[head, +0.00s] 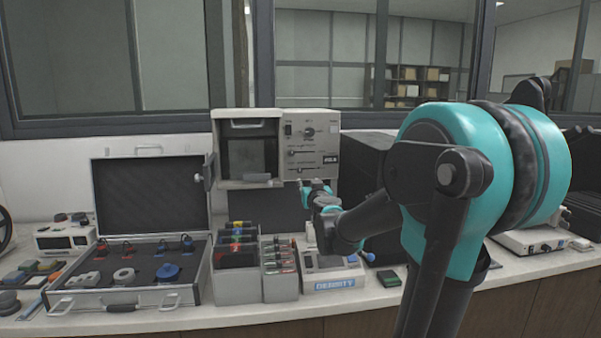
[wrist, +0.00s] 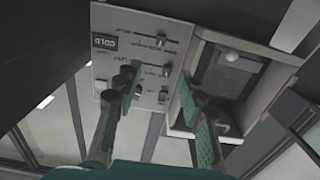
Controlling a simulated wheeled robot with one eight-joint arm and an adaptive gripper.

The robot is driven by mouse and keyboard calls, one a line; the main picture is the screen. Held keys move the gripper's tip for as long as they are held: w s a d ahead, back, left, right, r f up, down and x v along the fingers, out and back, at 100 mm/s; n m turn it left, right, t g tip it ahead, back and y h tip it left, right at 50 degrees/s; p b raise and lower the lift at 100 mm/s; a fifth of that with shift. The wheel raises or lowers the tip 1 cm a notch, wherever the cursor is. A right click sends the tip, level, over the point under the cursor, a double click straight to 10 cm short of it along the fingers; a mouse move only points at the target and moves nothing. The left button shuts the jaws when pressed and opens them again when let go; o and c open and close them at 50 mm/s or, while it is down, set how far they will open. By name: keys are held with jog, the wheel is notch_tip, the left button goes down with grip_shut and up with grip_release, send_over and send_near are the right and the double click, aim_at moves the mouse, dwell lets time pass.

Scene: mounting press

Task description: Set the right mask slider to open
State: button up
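The press's control panel (head: 310,145) carries two horizontal sliders in the head view, an upper slider (head: 301,152) and a lower slider (head: 301,169). Their labels are too small to read, so I cannot tell which is the right mask slider. In the wrist view the panel (wrist: 143,58) appears turned over, with slider knobs and dials on it. My gripper (wrist: 156,88) is open, with one finger at each side of the lower part of the panel and nothing visible between them. In the head view my gripper (head: 310,187) is just below the panel, partly hidden by my arm.
The press's open chamber (head: 248,157) is left of the panel. Below stand dark-filled bins (head: 238,285), a labelled device (head: 335,284) and an open case (head: 150,297). A dark box (head: 362,160) stands right of the press. A window is behind.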

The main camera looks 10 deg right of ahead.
aim_at(300, 170)
jog(key=w, duration=1.7)
jog(key=shift+w, duration=0.1)
grip_shut()
